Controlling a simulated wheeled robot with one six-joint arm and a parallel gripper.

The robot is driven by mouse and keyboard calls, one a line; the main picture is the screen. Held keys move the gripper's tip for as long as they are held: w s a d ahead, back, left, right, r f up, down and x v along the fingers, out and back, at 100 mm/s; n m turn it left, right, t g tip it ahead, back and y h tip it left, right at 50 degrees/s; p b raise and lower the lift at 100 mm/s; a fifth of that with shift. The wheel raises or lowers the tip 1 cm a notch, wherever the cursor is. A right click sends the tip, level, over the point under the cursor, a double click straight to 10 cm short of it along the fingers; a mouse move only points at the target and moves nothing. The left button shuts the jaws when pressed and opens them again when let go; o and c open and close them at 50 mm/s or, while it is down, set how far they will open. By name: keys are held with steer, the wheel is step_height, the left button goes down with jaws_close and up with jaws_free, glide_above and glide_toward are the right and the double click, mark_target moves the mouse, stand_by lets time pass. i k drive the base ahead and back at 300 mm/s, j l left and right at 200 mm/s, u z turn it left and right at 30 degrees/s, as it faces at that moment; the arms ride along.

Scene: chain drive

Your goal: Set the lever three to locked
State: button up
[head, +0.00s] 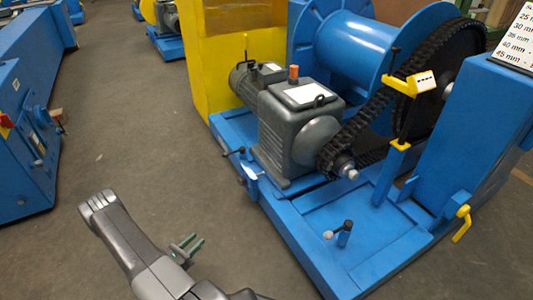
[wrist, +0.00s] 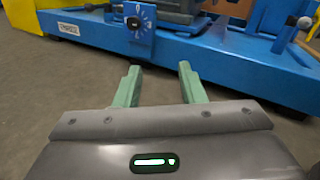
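No lever carries a readable number, so I cannot tell which one is lever three. A lever with a dark knob (head: 226,153) sticks out at the left front corner of the blue chain-drive base. A lever with a pale ball knob (head: 329,235) stands on the front part of the base. A yellow bent handle (head: 463,224) hangs at the right end. My gripper (head: 190,243) is open and empty over the floor, apart from the base. In the wrist view my gripper (wrist: 158,68) shows two green fingers spread, with a blue dial block (wrist: 140,23) beyond them.
A grey motor and gearbox (head: 288,130) sit on the blue base (head: 300,215). A chain (head: 365,118), a large blue drum (head: 335,50) and a yellow-handled post (head: 407,112) are behind. Another blue machine (head: 25,165) stands at left. The floor between is clear.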

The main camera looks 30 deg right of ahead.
mark_target(242, 150)
steer(key=i+j+z, duration=0.25)
steer(key=i+z, duration=0.15)
steer(key=i+j+z, duration=0.8)
steer(key=j, duration=0.2)
steer(key=i+j, duration=0.35)
steer(key=j, duration=0.15)
